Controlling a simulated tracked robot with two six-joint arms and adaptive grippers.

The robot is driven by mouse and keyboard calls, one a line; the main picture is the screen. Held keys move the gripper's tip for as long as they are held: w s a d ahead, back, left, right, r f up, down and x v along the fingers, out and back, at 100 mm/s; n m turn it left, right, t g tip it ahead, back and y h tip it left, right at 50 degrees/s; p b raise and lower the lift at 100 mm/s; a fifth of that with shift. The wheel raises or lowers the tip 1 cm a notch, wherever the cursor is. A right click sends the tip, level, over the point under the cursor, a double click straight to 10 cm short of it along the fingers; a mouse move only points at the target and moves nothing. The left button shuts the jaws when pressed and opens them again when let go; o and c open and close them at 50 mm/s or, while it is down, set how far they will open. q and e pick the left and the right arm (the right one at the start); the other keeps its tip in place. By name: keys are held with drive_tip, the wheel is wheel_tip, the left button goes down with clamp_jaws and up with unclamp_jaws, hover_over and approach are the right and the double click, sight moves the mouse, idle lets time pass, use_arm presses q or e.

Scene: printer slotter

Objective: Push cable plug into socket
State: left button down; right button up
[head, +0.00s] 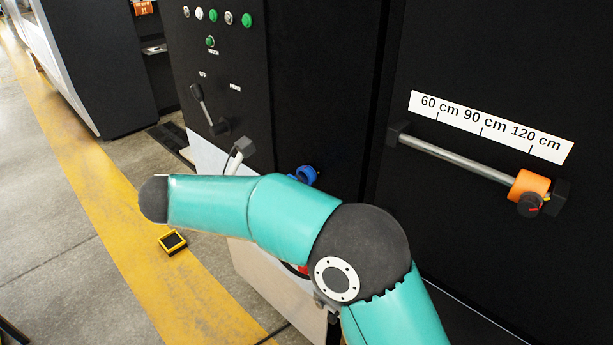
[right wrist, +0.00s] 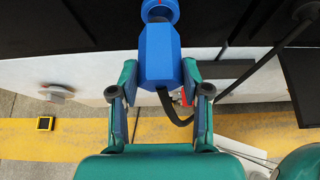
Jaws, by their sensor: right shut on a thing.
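The blue cable plug (right wrist: 160,55) is between the fingers of my right gripper (right wrist: 160,92) in the right wrist view, which is shut on it. A black cable runs from the plug's rear and curves down to the right. The round blue socket (right wrist: 160,9) is straight ahead of the plug at the top edge, on the dark machine. The plug's front meets or overlaps the socket's rim there; I cannot tell how deep it sits. In the head view the blue socket (head: 306,175) shows just above my teal right arm, which hides the right gripper and plug. My left gripper is out of view.
The black machine panel carries a lever (head: 203,105), buttons and lamps (head: 214,16). On the right, a metal rail (head: 455,159) holds an orange slider (head: 528,187) under a centimetre scale. A yellow-black box (head: 172,242) lies on the floor by the yellow stripe.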

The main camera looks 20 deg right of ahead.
drive_tip(key=shift+a, duration=0.15)
drive_tip(key=shift+s+r+b, duration=0.1)
drive_tip(key=shift+s+b, duration=0.25)
drive_tip(key=shift+b, duration=0.05)
idle(0.4)
drive_tip(key=shift+w, duration=0.15)
idle(0.3)
drive_tip(key=shift+w+d+b, duration=0.25)
drive_tip(key=shift+w+d, duration=0.05)
drive_tip(key=shift+d, duration=0.4)
drive_tip(key=shift+w+d+b, duration=0.25)
drive_tip(key=shift+d, duration=0.4)
idle(1.1)
